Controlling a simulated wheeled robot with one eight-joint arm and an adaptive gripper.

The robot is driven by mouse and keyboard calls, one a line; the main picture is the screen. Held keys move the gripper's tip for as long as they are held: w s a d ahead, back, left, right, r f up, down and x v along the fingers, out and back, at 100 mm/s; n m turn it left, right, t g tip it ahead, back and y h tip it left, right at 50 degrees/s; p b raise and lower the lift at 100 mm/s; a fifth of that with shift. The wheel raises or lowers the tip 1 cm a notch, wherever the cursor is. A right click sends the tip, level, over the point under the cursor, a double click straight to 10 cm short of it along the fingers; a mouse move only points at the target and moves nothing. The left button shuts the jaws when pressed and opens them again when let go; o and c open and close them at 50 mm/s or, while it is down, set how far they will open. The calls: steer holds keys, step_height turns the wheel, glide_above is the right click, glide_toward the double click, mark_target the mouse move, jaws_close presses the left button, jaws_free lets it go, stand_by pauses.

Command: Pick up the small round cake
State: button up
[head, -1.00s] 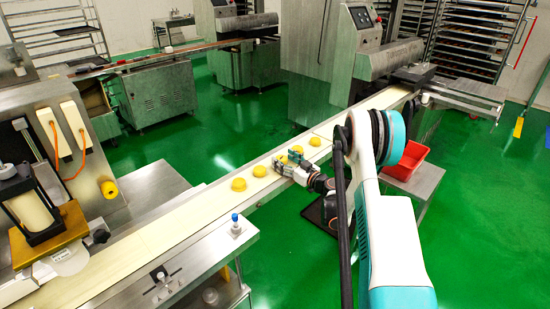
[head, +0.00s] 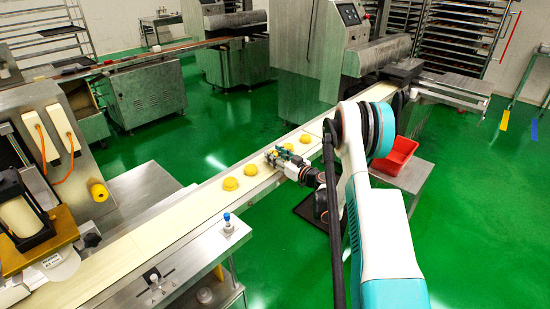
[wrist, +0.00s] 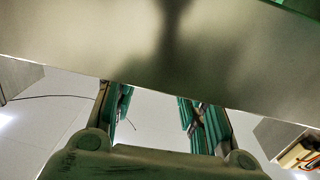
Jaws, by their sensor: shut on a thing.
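My gripper (head: 275,157) is at the conveyor belt's (head: 160,222) near edge, low over the belt. It is shut on a small round yellow cake, mostly hidden by the fingers. Two yellow cakes, the nearer one (head: 230,184) and the one beyond it (head: 251,169), lie on the belt to the left of the gripper. Another cake (head: 305,138) lies farther along to the right. No cake shows there.
The encrusting machine (head: 45,190) stands at the left end of the belt. A steel machine (head: 325,55) stands at the far end. A red bin (head: 397,155) sits on a stand right of my arm. Open green floor (head: 480,220) lies to the right.

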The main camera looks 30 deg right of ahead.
step_height(320, 180, up, 19)
steer(key=p, duration=0.6)
steer(key=s+a+r+m+h, duration=0.1)
steer(key=s+a+r, duration=0.1)
steer(key=a, duration=0.5)
steer(key=s+a+r+m+h, duration=0.1)
steer(key=s+a+h, duration=0.1)
steer(key=a, duration=0.6)
steer(key=s+a+r+m+h, duration=0.1)
steer(key=s+a, duration=0.3)
steer(key=a, duration=0.4)
steer(key=shift+r+t+h, duration=0.3)
steer(key=shift+r+h, duration=0.2)
steer(key=shift+r, duration=0.35)
steer(key=shift+s+a, duration=0.1)
